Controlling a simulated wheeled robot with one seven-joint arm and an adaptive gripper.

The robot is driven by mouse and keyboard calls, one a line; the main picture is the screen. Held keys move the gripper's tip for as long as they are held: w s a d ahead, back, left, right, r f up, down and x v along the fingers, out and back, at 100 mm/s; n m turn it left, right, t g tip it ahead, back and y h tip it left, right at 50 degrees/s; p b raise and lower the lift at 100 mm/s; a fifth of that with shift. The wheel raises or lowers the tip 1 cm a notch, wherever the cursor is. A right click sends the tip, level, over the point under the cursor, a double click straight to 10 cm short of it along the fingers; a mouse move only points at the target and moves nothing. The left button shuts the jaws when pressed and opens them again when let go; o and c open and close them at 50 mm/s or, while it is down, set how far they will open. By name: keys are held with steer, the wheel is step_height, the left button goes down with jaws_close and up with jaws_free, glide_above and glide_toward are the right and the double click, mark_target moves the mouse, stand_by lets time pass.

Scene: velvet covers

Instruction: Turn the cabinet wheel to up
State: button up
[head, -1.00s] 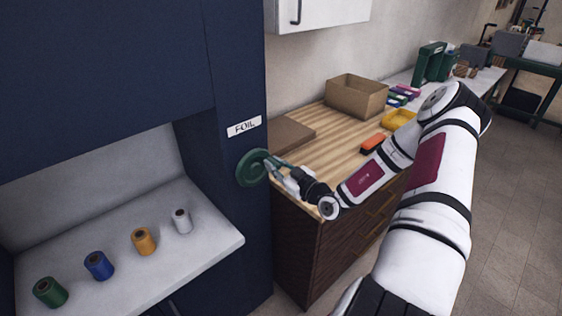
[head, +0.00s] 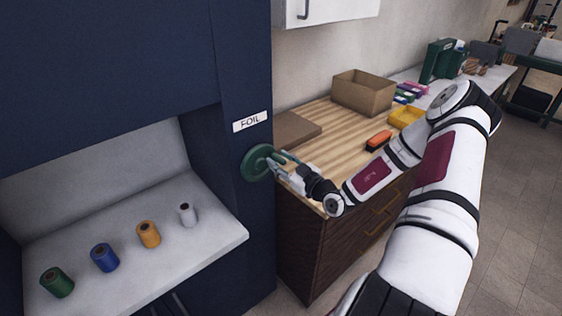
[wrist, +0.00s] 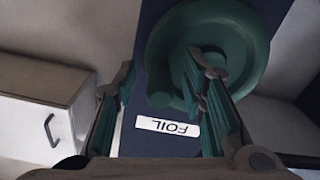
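The green round cabinet wheel (head: 256,163) is on the side of the dark blue cabinet (head: 245,85), below a white FOIL label (head: 250,121). In the wrist view the wheel (wrist: 235,28) fills the upper middle, and the FOIL label (wrist: 168,126) appears upside down. My gripper (head: 279,161) is at the right side of the wheel in the head view. In the wrist view my gripper (wrist: 162,72) has its two fingers apart. The right finger overlaps the wheel and hides part of it; the left finger is outside its rim. I cannot tell whether either finger touches it.
A wooden counter (head: 330,135) right of the cabinet holds a cardboard box (head: 363,92), a yellow tray (head: 406,117) and an orange item (head: 379,140). A white shelf (head: 120,245) holds several spools. A white wall cabinet (head: 325,10) hangs above. Open floor is at right.

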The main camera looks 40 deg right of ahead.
steer(key=s+d, duration=0.1)
steer(key=s, duration=1)
steer(key=shift+s, duration=0.4)
